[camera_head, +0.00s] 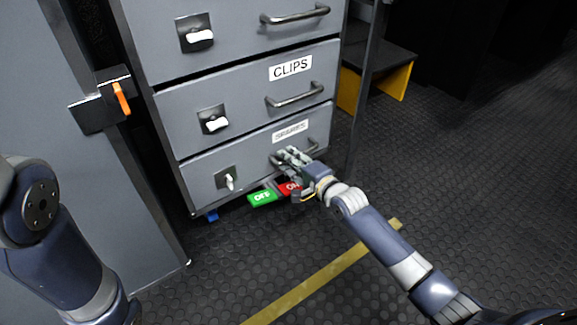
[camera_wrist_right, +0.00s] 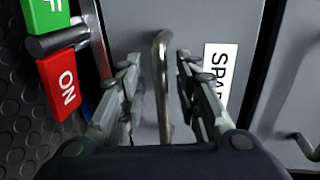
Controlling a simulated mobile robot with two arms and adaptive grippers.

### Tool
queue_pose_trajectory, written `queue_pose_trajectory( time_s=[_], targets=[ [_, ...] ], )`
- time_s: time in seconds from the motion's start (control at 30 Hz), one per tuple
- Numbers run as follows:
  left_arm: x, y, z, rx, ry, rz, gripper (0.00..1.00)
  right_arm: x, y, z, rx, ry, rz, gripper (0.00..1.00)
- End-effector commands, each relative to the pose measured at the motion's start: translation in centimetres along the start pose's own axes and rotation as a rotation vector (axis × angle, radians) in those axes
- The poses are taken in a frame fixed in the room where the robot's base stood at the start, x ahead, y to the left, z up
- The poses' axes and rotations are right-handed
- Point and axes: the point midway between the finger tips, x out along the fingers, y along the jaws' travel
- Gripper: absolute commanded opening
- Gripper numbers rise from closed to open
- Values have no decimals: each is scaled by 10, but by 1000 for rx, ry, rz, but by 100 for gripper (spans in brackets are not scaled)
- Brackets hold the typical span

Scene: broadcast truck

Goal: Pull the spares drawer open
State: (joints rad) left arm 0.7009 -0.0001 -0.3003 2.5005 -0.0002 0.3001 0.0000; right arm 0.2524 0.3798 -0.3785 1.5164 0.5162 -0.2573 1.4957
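The spares drawer (camera_head: 203,178) is the grey bottom drawer; its front looks flush with the cabinet. Its white label (camera_head: 290,131) also shows in the right wrist view (camera_wrist_right: 219,75), where it reads "SPA". Its latch (camera_head: 229,181) has the white knob turned upright. My right gripper (camera_head: 284,158) is at the drawer's bar handle (camera_head: 313,147), hiding part of it in the head view. In the right wrist view, the open fingers (camera_wrist_right: 159,62) stand either side of the handle (camera_wrist_right: 163,80), with gaps on both sides. My left gripper is out of view.
The clips drawer (camera_head: 245,95) is above, its latch knob (camera_head: 215,124) lying sideways. A green OFF pedal (camera_head: 262,197) and red ON pedal (camera_head: 288,189) sit low under the drawer. A grey door (camera_head: 75,110) with an orange catch (camera_head: 121,98) stands left. Floor in front is clear.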

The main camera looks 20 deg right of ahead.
Motion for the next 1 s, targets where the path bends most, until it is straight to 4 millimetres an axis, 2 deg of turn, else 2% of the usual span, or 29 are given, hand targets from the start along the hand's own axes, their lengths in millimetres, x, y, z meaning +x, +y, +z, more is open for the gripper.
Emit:
queue_pose_trajectory(
  time_s=[0.13, 0.43, 0.57, 0.87, 1.0],
  targets=[
    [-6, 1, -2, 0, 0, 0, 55, 8, 0, 0, -1, 0, -1, 31],
    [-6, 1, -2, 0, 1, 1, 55, 9, -1, 0, 0, 0, 0, 31],
    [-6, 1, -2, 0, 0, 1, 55, 9, -1, 0, 0, 0, 0, 1],
    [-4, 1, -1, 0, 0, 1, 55, 7, -1, 0, 0, 0, 1, 0],
    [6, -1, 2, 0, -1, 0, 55, -3, 0, 0, 0, 0, 4, 0]
  ],
)
